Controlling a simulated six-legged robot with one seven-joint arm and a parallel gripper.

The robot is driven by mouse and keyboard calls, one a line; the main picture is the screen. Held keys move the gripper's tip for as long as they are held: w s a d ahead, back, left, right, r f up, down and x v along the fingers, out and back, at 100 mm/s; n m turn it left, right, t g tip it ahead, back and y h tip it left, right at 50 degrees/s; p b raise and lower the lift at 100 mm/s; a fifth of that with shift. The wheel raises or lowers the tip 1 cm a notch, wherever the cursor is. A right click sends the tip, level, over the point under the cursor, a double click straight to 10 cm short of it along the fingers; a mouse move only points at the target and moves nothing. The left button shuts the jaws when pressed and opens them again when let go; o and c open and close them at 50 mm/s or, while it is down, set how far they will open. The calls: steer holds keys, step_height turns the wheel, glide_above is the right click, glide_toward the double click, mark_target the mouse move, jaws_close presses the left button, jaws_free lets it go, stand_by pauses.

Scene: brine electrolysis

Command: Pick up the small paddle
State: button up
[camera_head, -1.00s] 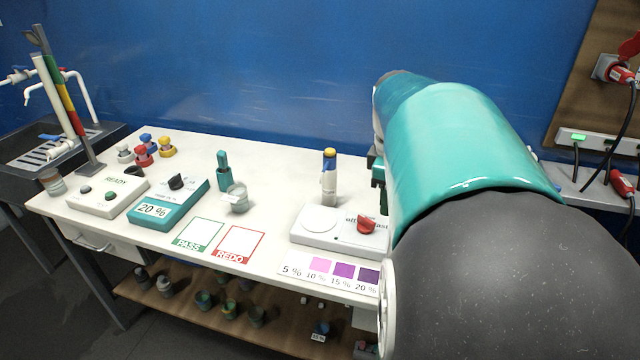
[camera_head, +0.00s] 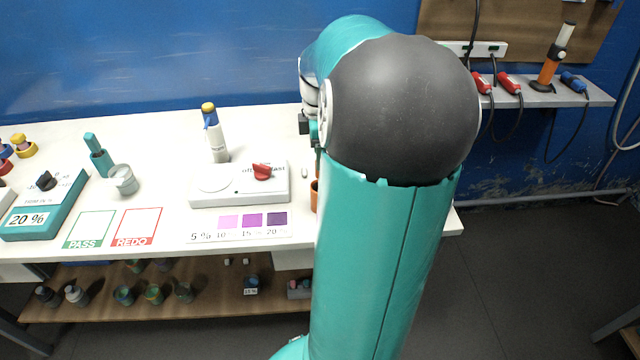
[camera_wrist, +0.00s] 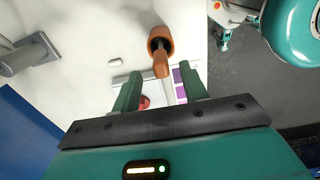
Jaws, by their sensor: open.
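The small paddle seems to be the thin orange-brown piece (camera_wrist: 160,68) in the wrist view. It reaches from an orange-brown round holder (camera_wrist: 154,38) toward the camera, and its far end in the dark opening is hard to make out. My gripper (camera_wrist: 161,80) is open, with one green finger on each side of the paddle's near end. No finger clearly touches it. In the head view a strip of the holder (camera_head: 315,196) shows at the table's right end; my arm hides the paddle and most of my gripper there.
A white stirrer plate (camera_head: 238,190) with a red knob stands left of the holder. A small white capsule (camera_wrist: 115,62) lies near the holder. A white-grey bottle (camera_head: 216,140) stands behind the plate. A wall shelf (camera_head: 550,97) is to the right, with open floor below.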

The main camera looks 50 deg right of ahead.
step_height(320, 180, down, 5)
steer(key=shift+f, duration=0.1)
jaws_close()
